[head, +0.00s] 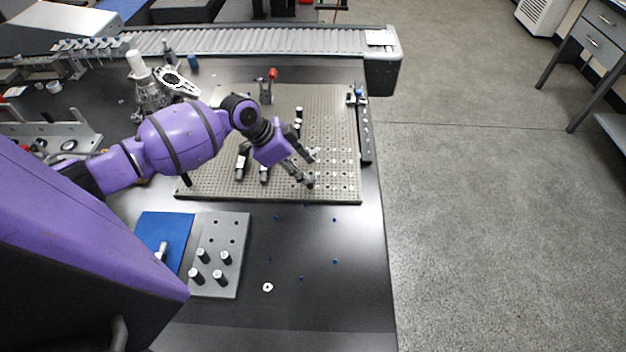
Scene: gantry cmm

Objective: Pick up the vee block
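My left gripper (309,168) reaches in from the left on the purple arm and points down to the right, over the right front part of the perforated fixture plate (215,188). Its two fingers look spread, one toward the back and one toward the front. A small grey piece shows near the front fingertip, but I cannot tell whether it is the vee block or part of the finger. I cannot pick out the vee block with certainty; the gripper and arm hide part of the plate. My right gripper is not in view.
Small dark posts with pale ends (264,174) are on the plate below the wrist. A clamp with a red knob (267,86) stands at its back. A grey peg block (231,262) and blue mat (165,228) lie in front. A white washer (267,287) lies on the dark table.

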